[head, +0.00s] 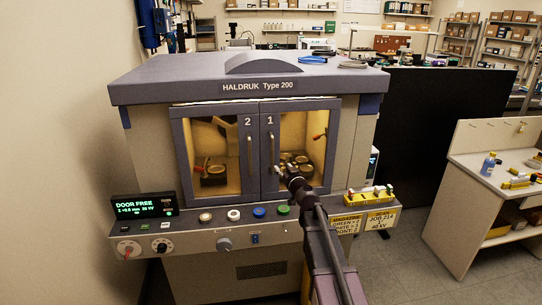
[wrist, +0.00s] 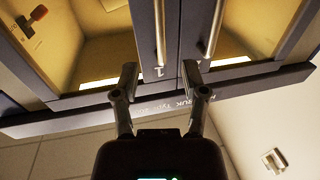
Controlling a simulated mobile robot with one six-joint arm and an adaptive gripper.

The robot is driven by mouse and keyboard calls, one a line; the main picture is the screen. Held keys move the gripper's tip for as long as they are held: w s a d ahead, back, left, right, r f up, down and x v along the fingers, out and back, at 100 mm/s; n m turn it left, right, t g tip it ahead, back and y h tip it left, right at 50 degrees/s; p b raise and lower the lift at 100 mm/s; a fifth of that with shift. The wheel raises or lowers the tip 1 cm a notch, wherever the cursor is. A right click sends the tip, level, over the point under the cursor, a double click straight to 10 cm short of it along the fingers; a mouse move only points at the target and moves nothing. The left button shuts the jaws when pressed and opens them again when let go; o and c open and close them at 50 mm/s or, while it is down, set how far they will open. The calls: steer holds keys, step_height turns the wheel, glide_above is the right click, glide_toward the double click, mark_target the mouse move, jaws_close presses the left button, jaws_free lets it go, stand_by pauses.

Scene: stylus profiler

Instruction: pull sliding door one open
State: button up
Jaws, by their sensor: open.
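Sliding door one (head: 292,140), marked 1, is the right-hand of two glazed, dark-framed doors on the cabinet and stands closed against door two (head: 217,150). Its upright bar handle (head: 277,152) is near the inner edge, and this handle also shows in the wrist view (wrist: 160,35), where the picture is upside down. My gripper (head: 289,172) is in front of door one, low and right of the handle in the head view. In the wrist view my gripper (wrist: 160,80) is open and empty, its fingertips spread on either side of the handle's line. I cannot tell how far off the handle is.
A control ledge with buttons (head: 258,212) juts out below the doors. A yellow magazine (head: 368,196) sits at the ledge's right end. A bench (head: 470,190) stands at right, with open floor between.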

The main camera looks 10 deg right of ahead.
mark_target(273, 155)
steer(key=w, duration=0.4)
steer(key=w+a, duration=0.1)
steer(key=w, duration=0.3)
steer(key=w+a, duration=0.1)
steer(key=w, duration=0.2)
steer(key=shift+w+a, duration=0.2)
steer(key=shift+w, duration=0.2)
